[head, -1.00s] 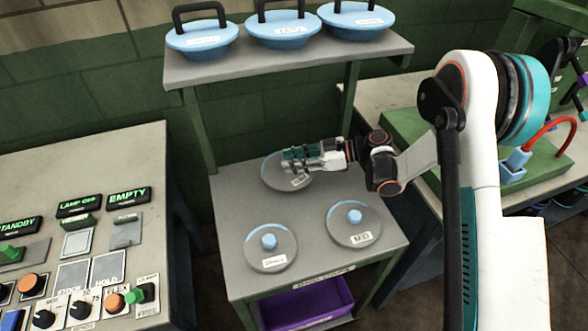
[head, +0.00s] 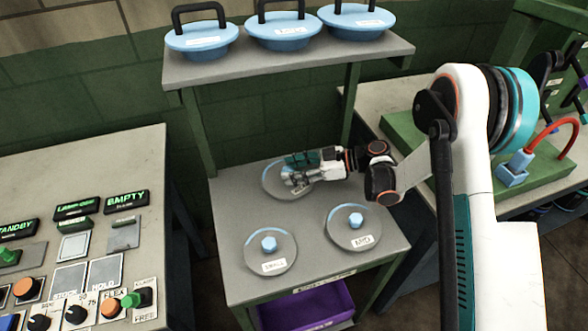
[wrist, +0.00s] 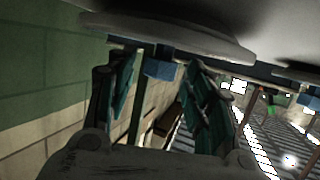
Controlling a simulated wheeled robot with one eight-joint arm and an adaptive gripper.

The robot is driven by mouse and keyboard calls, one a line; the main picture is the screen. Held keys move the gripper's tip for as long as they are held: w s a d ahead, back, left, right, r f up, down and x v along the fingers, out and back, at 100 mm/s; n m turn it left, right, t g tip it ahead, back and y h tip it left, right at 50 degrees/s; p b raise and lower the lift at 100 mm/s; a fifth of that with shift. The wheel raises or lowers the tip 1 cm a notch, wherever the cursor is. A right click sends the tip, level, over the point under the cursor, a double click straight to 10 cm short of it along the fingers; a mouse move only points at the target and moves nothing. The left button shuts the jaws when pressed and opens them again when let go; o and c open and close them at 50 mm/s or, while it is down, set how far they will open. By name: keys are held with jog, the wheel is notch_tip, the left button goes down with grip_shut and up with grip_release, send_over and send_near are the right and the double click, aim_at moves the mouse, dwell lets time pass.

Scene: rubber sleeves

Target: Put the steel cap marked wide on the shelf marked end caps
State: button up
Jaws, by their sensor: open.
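Three grey steel caps with blue knobs stand on the lower surface of a grey stand. The front left cap (head: 270,251) reads SMALL and the front right cap (head: 354,228) seems to read MID. My gripper (head: 297,179) is at the back cap (head: 272,184), covering its knob and label, so its marking cannot be read. In the wrist view a grey disc (wrist: 180,32) with a blue knob (wrist: 160,66) shows; the knob appears between the open fingers (wrist: 160,92), apart from them.
The stand's upper shelf (head: 290,62) holds three blue lidded pieces with black handles. The lower surface (head: 312,262) has an unreadable front label, with a purple bin (head: 310,305) underneath. A control panel (head: 90,240) stands left, a green-boarded bench (head: 400,125) right.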

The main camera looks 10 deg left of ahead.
jog(key=p+v, duration=0.2)
jog(key=v, duration=0.5)
jog(key=shift+w+d+r, duration=0.1)
jog(key=shift+d+r, duration=0.05)
jog(key=shift+d, duration=0.1)
jog(key=shift+d+r, duration=0.1)
jog(key=shift+r, duration=0.2)
jog(key=s+d+r+m+t+h, duration=0.3)
jog(key=d+r+m, duration=0.2)
jog(key=r, duration=0.3)
jog(key=s+d+r+m+t+h, duration=0.2)
jog(key=s+d+r+m+h, duration=0.15)
jog(key=d+r+m, duration=0.35)
jog(key=s+d+r+m+t+h, duration=0.2)
jog(key=s+d+m+h, duration=0.2)
jog(key=s+d, duration=0.4)
jog(key=s+d+r+m+t+h, duration=0.2)
jog(key=s+d+r+m+h, duration=0.1)
jog(key=s+d, duration=0.5)
jog(key=s+h, duration=0.1)
jog(key=s, duration=0.2)
jog(key=shift+d+m, duration=0.2)
jog(key=shift+m, duration=0.2)
